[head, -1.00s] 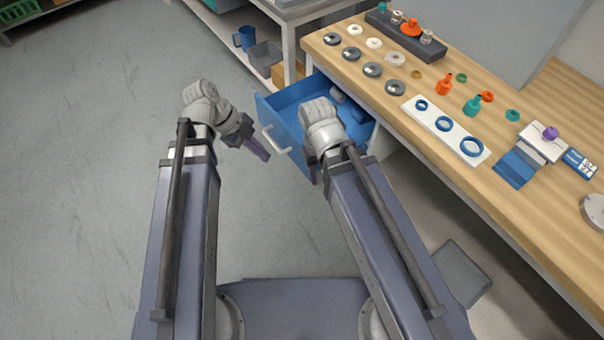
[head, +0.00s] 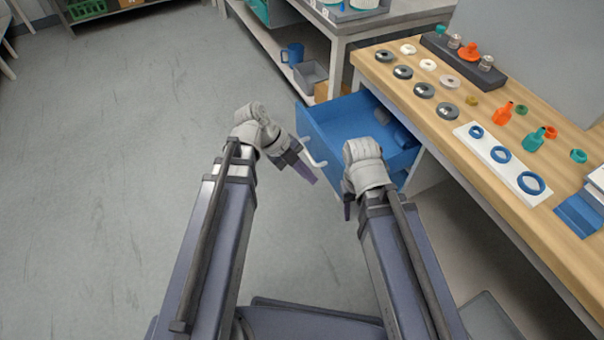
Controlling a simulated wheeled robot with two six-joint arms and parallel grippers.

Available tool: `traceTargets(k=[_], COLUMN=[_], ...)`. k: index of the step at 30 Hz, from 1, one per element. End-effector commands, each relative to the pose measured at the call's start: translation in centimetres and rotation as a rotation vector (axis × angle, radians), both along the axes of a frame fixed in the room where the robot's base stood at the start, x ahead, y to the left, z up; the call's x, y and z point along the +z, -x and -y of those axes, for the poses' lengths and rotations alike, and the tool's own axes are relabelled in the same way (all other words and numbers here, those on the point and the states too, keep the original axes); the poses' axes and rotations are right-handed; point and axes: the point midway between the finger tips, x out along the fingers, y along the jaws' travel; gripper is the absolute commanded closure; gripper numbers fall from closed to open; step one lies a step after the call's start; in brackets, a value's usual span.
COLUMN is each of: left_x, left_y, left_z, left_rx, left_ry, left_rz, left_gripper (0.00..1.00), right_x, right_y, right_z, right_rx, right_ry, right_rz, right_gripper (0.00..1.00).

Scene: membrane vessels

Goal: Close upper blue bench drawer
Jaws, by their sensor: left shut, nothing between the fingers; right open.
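The blue drawer (head: 333,124) stands pulled out from under the wooden bench (head: 480,112), with grey cylindrical items at its far right inside. Its pale bar handle (head: 314,154) is on the front face. My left gripper (head: 308,176) is shut and empty, its fingertips close to the handle in the picture; I cannot tell whether they touch it. My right gripper (head: 347,210) points down in front of the drawer's right part, and its fingers are mostly hidden by its wrist. My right wrist covers part of the drawer's front corner.
The bench top holds several dark rings, a white strip (head: 502,158) with blue rings, and small orange and green bottles. A grey shelf unit at the back holds a blue mug (head: 292,54) and a grey bin (head: 310,75). The floor at left is clear.

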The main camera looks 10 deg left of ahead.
Motion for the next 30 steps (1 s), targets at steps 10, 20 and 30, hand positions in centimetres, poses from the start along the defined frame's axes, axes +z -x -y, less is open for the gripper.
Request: traceTargets(k=[10, 20, 30], left_x=[-3.0, -3.0, -3.0], left_y=[-1.0, -2.2, -2.2], left_z=[3.7, 5.5, 5.6], left_rx=[-0.003, 0.0, 0.0], left_ry=[0.0, -0.001, -0.001], left_rz=[-0.001, -0.001, -0.001], left_gripper=[1.0, 1.0, 1.0], right_x=[-3.0, -3.0, -3.0], right_y=[0.0, 0.0, 0.0], right_z=[0.0, 0.0, 0.0], right_rx=[0.0, 0.0, 0.0], right_ry=[0.0, 0.0, 0.0], right_rz=[0.0, 0.0, 0.0], right_gripper=[0.5, 0.5, 0.5])
